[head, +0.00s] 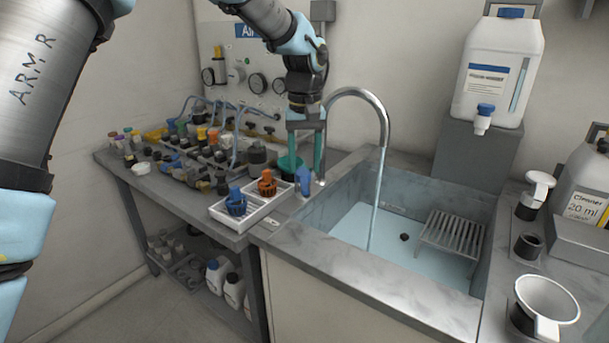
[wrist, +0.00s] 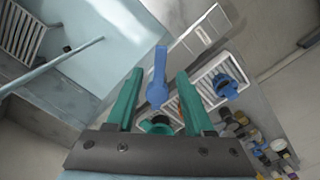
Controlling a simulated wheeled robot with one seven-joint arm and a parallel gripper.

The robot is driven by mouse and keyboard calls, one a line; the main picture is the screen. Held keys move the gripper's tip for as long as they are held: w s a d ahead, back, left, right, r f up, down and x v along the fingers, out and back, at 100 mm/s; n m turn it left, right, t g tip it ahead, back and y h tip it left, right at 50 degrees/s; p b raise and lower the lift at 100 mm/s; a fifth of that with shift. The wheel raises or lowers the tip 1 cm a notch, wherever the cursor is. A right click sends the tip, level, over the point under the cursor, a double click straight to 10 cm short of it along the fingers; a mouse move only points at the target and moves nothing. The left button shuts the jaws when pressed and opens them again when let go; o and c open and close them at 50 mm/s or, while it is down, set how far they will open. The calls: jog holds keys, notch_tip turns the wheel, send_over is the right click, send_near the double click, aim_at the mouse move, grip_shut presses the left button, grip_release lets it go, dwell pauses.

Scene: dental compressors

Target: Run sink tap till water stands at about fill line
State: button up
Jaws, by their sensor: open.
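The sink (head: 343,258) is set into the grey counter, and a thin stream of water (head: 376,205) runs from the curved chrome tap (head: 386,118) into it. Pale blue water (head: 365,228) appears to cover the sink floor, with the dark drain visible. A faint mark shows on the far inner wall; I cannot tell whether it is the fill line. My gripper (head: 304,166) points down behind the sink's left corner, at the tap's blue lever (head: 304,181). In the wrist view the lever (wrist: 158,78) stands between the open teal fingers, with gaps on both sides.
A metal rack (head: 452,236) sits in the sink's right side. A white tray (head: 250,208) with blue and orange fittings stands close left of my gripper. A crowded bench is further left. A white canister (head: 498,70) stands behind the sink; a white jug (head: 546,300) is at right.

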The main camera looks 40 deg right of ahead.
aim_at(304, 184)
jog(key=shift+f+p, duration=0.35)
jog(key=shift+f, duration=1.75)
grip_shut()
